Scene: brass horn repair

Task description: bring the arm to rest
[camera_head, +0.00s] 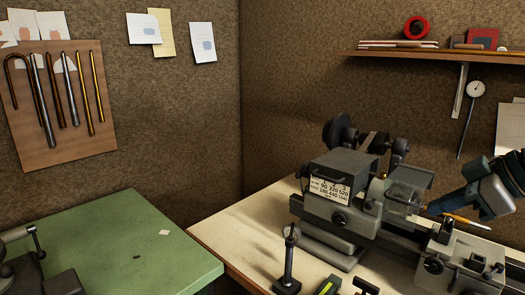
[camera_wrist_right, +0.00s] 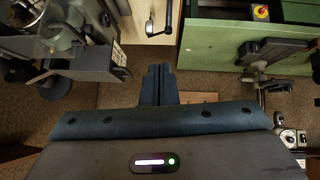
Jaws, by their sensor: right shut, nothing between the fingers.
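My right gripper (camera_head: 434,208) comes in from the right edge in the head view, in front of the lathe's right part, with its fingers pointing left and down. My left gripper is not in view.
The grey lathe (camera_head: 335,190) stands on a pale bench (camera_head: 235,235) close to my right arm. A green bench (camera_head: 120,235) is at left, with a dark vise-like tool (camera_head: 42,275). A shelf (camera_head: 430,54) hangs above the lathe.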

